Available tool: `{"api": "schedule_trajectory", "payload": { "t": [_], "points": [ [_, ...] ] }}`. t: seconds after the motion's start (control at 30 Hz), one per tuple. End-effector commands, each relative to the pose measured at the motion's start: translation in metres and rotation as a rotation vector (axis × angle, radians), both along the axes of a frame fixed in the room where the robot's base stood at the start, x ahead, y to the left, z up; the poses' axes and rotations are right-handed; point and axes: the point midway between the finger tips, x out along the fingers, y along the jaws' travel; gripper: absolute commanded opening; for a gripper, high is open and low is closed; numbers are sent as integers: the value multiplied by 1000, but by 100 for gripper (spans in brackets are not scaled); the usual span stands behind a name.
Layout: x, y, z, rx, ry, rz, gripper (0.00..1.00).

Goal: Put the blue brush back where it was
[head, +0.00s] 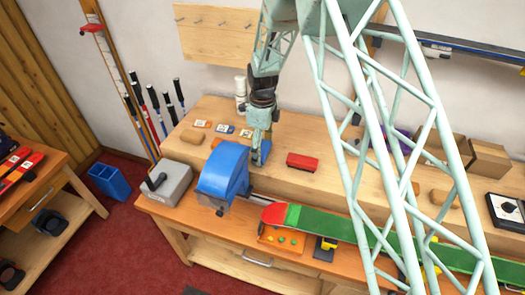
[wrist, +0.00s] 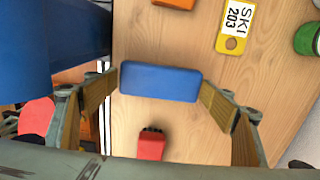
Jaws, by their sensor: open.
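The blue brush (wrist: 160,82) lies on the wooden bench top between the two fingers of my gripper (wrist: 160,92) in the wrist view. The fingers are open, one near each end of the brush; I cannot tell whether they touch it. In the head view my gripper (head: 258,154) is low over the raised bench top, just right of the blue machine. The blue brush (head: 265,152) shows there only partly, beside the fingers. A red brush (head: 303,162) lies to its right, and it also shows in the wrist view (wrist: 151,145).
The blue machine (head: 222,172) stands close left of my gripper. Small tags (head: 224,128) lie behind; a yellow one (wrist: 235,25) shows in the wrist view. A red-and-green ski (head: 330,222) runs along the front. Brown blocks (head: 381,180) lie to the right.

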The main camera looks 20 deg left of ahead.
Motion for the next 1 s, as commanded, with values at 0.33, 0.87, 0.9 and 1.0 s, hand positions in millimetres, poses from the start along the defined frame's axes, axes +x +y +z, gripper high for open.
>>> {"api": "schedule_trajectory", "payload": {
  "t": [0.33, 0.87, 0.9, 1.0],
  "points": [
    [1, 1, 40, 2, -3, 0, 76],
    [1, 1, 100, 1, -2, 0, 76],
    [1, 1, 103, 1, -2, 0, 76],
    [0, 0, 107, 1, -1, 0, 76]
  ]
}}
